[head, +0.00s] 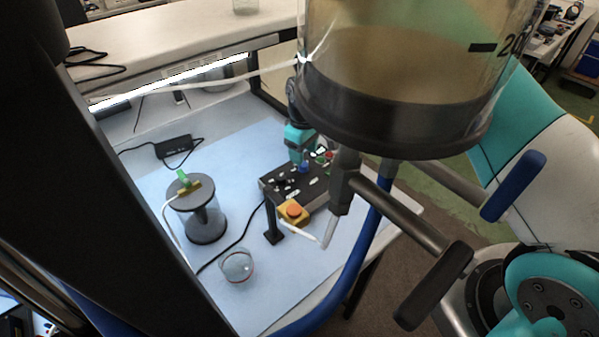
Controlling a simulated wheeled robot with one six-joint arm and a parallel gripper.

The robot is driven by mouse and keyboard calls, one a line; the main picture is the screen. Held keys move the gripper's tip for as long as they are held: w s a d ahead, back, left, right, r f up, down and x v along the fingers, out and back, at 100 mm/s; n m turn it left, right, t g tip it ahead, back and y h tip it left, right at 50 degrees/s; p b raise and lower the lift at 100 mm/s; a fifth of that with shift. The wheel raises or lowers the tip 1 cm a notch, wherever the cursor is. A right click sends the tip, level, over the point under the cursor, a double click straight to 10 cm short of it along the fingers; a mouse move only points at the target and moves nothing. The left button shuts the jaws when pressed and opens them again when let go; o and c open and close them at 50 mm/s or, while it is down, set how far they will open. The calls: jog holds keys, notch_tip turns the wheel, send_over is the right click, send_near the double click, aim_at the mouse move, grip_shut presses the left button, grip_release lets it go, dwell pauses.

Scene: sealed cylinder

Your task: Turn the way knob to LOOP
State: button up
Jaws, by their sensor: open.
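The control panel (293,187) is a dark box raised on a post on the blue mat. Several small dark knobs (282,184) and pale labels are on its top; a blue part (304,167) and red and green parts sit near its far end. Labels are too small to read, so I cannot tell which knob is the way knob or where it points. My gripper (303,158), below a teal wrist, is over the panel's far end, close to the blue part. It is open; its fingertips are small and unclear, and contact cannot be told.
A large clear vessel (400,70) with a dark base, valve and handles fills the near right. A yellow box with an orange button (293,210) is at the panel's near side. A capped cylinder (205,215), glass dish (237,266) and adapter (174,147) stand left.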

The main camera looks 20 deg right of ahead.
jog(key=shift+f+p, duration=0.5)
jog(key=shift+f, duration=1.7)
jog(key=shift+c, duration=0.5)
jog(key=c, duration=0.8)
